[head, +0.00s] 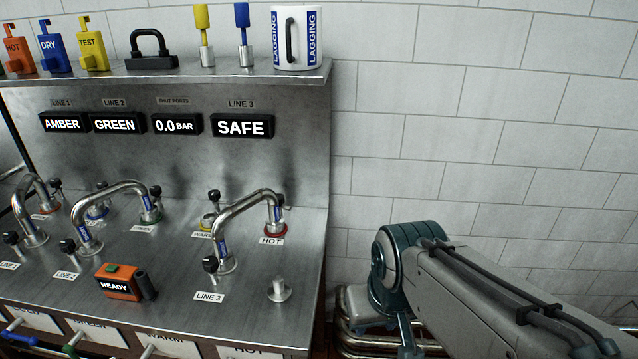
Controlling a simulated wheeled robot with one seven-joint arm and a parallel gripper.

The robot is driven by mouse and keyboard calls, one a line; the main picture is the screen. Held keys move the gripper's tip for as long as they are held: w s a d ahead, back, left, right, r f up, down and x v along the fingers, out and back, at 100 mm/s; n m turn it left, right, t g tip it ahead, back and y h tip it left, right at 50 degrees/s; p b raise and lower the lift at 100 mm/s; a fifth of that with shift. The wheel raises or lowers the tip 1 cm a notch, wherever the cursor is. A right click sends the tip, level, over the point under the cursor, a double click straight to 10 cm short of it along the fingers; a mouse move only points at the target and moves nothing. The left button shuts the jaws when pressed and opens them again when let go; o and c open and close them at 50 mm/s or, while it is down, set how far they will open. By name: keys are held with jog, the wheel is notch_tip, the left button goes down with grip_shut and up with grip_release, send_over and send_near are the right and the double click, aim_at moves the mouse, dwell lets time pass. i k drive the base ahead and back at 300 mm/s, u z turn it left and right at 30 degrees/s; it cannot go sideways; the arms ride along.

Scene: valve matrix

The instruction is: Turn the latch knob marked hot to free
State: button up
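The HOT label (271,241) sits on the steel bench, just in front of a port with a red ring (276,231). A bent metal pipe (247,204) with blue sleeves runs from that port to the LINE 3 port. I cannot clearly make out a latch knob at the HOT port; the pipe end covers part of that spot. A black knob (210,264) stands at the LINE 3 port, and another (214,196) at the WARM port. A HOT placard (246,352) also shows on the front edge.
Displays read AMBER (62,123), GREEN (115,123), 0.0 BAR (178,125) and SAFE (243,126). Other bent pipes (108,192) stand left. An orange READY box (119,284) and a short metal post (279,290) stand in front. The shelf holds tags and a LAGGING mug (304,40).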

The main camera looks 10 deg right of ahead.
aim_at(280, 197)
jog(key=z, duration=2.4)
jog(key=k, duration=2.25)
jog(key=u, duration=1)
jog(key=i, duration=1.65)
jog(key=u, duration=0.05)
